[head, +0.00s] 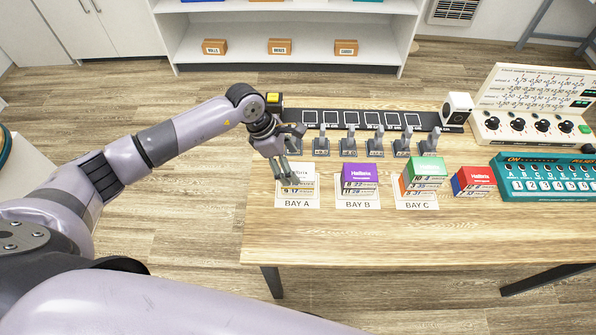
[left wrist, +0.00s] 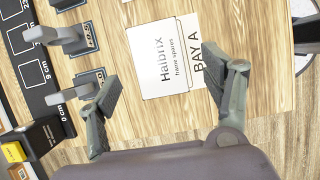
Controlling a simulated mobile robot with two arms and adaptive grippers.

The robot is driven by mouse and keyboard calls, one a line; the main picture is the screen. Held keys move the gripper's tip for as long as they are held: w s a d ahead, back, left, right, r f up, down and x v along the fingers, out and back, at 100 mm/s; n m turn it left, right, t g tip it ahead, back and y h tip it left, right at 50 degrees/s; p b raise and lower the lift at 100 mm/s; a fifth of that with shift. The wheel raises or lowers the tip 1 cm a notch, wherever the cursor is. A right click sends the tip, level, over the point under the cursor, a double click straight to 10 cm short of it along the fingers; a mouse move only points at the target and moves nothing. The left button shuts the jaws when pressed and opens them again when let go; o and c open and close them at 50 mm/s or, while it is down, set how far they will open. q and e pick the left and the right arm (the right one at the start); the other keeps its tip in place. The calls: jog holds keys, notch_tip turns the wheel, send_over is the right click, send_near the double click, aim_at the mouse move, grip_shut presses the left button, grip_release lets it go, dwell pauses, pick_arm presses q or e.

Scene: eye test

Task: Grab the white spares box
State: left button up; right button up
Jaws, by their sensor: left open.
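The white spares box (head: 303,176) sits on the BAY A card (head: 297,204) at the left of the wooden table. In the left wrist view the white box (left wrist: 166,58) shows its top, printed "Halbrix frame spares". My left gripper (head: 291,158) is open and empty over the box, partly hiding it in the head view. In the left wrist view the open fingers (left wrist: 168,88) stand apart on either side of the box's near end, without visible contact. Their exact height over it is hard to tell. My right gripper is not in view.
A purple box (head: 360,174) is on BAY B, and a green-topped stack (head: 427,172) is on BAY C. A red box (head: 474,181) lies farther right. Several grey holders (head: 348,147) line a black strip behind. The table's front strip is clear.

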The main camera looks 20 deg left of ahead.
aim_at(297, 171)
pick_arm(q)
jog(key=shift+d+f, duration=0.15)
jog(key=shift+f, duration=0.05)
jog(key=p+x, duration=0.2)
jog(key=x, duration=0.1)
jog(key=shift+w+d+f, duration=0.1)
jog(key=shift+w+f, duration=0.05)
jog(key=shift+f, duration=0.1)
jog(key=shift+w+d+f, duration=0.1)
jog(key=shift+d+f, duration=0.05)
jog(key=shift+f, duration=0.4)
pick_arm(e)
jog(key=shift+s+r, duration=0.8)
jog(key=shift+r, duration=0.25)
pick_arm(q)
jog(key=shift+c, duration=0.3)
jog(key=c, duration=1.2)
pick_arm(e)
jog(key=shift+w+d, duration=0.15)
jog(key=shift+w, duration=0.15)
